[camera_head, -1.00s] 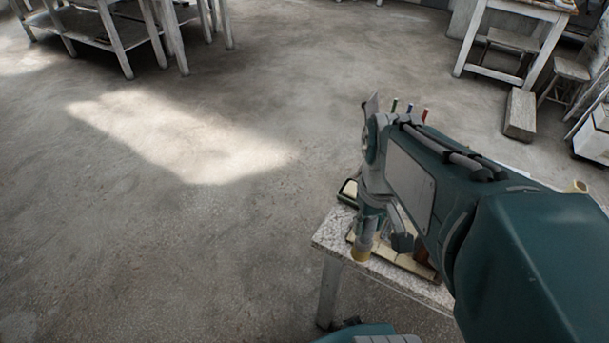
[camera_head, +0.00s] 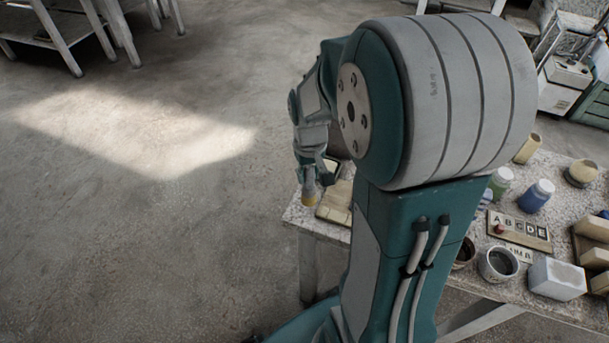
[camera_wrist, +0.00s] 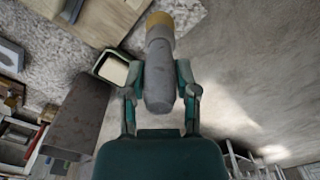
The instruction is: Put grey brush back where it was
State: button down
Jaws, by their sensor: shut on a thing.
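My gripper (camera_head: 308,172) is shut on the grey brush (camera_wrist: 159,72). The brush has a grey body and an ochre-yellow end. In the head view its yellow end (camera_head: 309,193) points down by the left corner of the speckled table (camera_head: 297,215), seemingly above the tabletop; the gap is hard to judge. In the wrist view the gripper's fingers (camera_wrist: 159,85) clasp the grey body from both sides, and the yellow end points away from the palm. My arm hides much of the table's left part in the head view.
A pale wooden board (camera_head: 335,203) lies near the brush. A small green-rimmed tray (camera_wrist: 115,70) is close to the fingers in the wrist view. On the right stand a blue jar (camera_head: 537,195), a letter board (camera_head: 520,230), a cup (camera_head: 498,263) and a white block (camera_head: 557,280).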

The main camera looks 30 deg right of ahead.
aim_at(307, 182)
jog(key=shift+w+f, duration=0.2)
jog(key=shift+f, duration=0.1)
jog(key=shift+w+a+f, duration=0.1)
jog(key=shift+w+f, duration=0.05)
jog(key=shift+f, duration=1.55)
jog(key=shift+c, duration=1.8)
grip_release()
jog(key=shift+f, duration=0.1)
